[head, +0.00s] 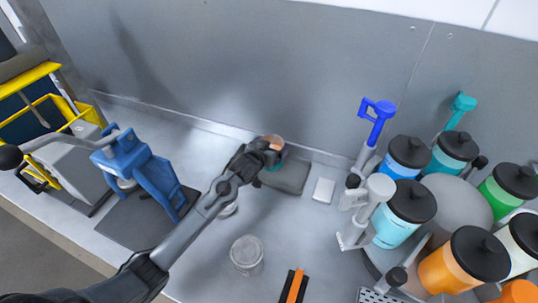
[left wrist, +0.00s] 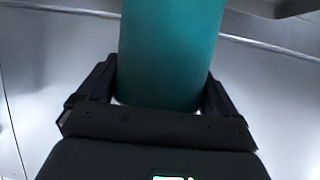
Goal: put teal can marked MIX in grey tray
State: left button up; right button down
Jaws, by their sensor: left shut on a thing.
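The teal can (left wrist: 165,55) fills the upper middle of the left wrist view, between my two dark fingers. In the head view, its copper-coloured top (head: 273,141) shows, with a little teal below it. The MIX marking is not visible. My left gripper (head: 266,154) is shut on the can and holds it roughly upright. A flat dark grey piece, seemingly the grey tray (head: 288,180), lies just below and right of the gripper. The can overlaps its back edge in the picture; I cannot tell whether they touch. My right gripper is not in view.
A small pale block (head: 323,190) lies right of the tray. A clear round container (head: 246,254) stands in front. Several lidded jars (head: 402,217) crowd the right side. A blue stand (head: 140,170) is at left. The grey wall (head: 270,70) rises behind.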

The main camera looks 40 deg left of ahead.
pick_arm(q)
jog(key=shift+a+f, duration=0.35)
jog(key=shift+a, duration=0.2)
jog(key=shift+f, duration=1.85)
jog(key=shift+f, duration=0.1)
jog(key=shift+f, duration=0.15)
jog(key=o, duration=1.1)
jog(key=shift+r, duration=0.2)
jog(key=p+v, duration=0.1)
jog(key=v, duration=1.1)
jog(key=shift+f, duration=0.1)
